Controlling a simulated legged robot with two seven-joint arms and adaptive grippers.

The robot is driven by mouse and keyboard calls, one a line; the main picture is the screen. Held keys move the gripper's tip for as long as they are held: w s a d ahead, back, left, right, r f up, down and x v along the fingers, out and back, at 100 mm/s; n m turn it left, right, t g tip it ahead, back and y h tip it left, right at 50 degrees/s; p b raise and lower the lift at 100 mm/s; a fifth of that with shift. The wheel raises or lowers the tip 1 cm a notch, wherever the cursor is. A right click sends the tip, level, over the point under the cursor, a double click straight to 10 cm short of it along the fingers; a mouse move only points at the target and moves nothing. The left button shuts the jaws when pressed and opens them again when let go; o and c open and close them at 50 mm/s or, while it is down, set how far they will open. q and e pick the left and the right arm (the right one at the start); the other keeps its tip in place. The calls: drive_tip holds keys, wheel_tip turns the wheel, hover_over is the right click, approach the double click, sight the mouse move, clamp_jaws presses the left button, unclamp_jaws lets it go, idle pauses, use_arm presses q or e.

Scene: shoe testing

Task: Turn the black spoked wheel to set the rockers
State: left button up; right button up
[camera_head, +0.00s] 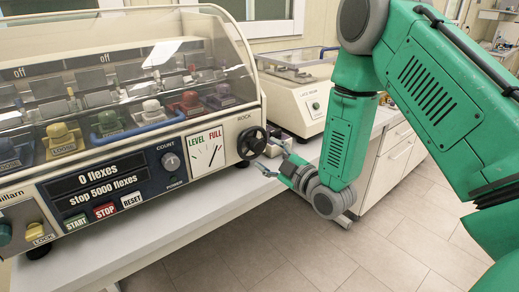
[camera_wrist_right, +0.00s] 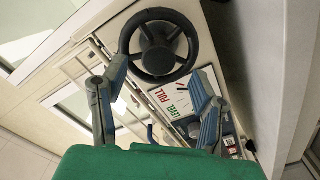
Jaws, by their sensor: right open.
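The black spoked wheel (camera_head: 252,143) sits at the right end of the machine's front panel, beside the word ROCK. It faces the camera in the right wrist view (camera_wrist_right: 157,47), with its hub, spokes and rim in sight. My right gripper (camera_head: 268,157) is open just to the right of the wheel in the head view. In the right wrist view its two fingers (camera_wrist_right: 160,78) are spread wide, one on each side below the wheel, with nothing between them. I cannot tell whether a fingertip touches the rim. A LEVEL/FULL dial (camera_head: 205,147) is left of the wheel. My left gripper is out of view.
The display (camera_head: 95,185) reads 0 flexes, above START, STOP and RESET buttons. A second cream machine (camera_head: 300,100) stands behind my right arm. The bench edge runs below the wheel; open floor lies right.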

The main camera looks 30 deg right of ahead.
drive_tip(key=s, duration=0.7)
drive_tip(key=shift+s+d, duration=0.15)
drive_tip(key=shift+d, duration=0.15)
drive_tip(key=s+a+f+m+g+b, duration=0.1)
drive_tip(key=s+a+f+m+g, duration=0.15)
drive_tip(key=f, duration=0.45)
drive_tip(key=s+a+f+m+g+b, duration=0.15)
drive_tip(key=s+f+g, duration=0.25)
drive_tip(key=f, duration=0.4)
drive_tip(key=s+a+f+m+g, duration=0.1)
drive_tip(key=s+a+f+g, duration=0.2)
drive_tip(key=f, duration=0.4)
drive_tip(key=s+a+f+m+g+b, duration=0.1)
drive_tip(key=s+f+g, duration=0.3)
drive_tip(key=s, duration=0.4)
drive_tip(key=s+a+f+m+g+h, duration=0.1)
drive_tip(key=s+f+m+g, duration=0.3)
drive_tip(key=s, duration=0.5)
drive_tip(key=shift+a+f+h+b, duration=0.3)
drive_tip(key=shift+a+f+b, duration=0.05)
drive_tip(key=shift+a+f, duration=0.25)
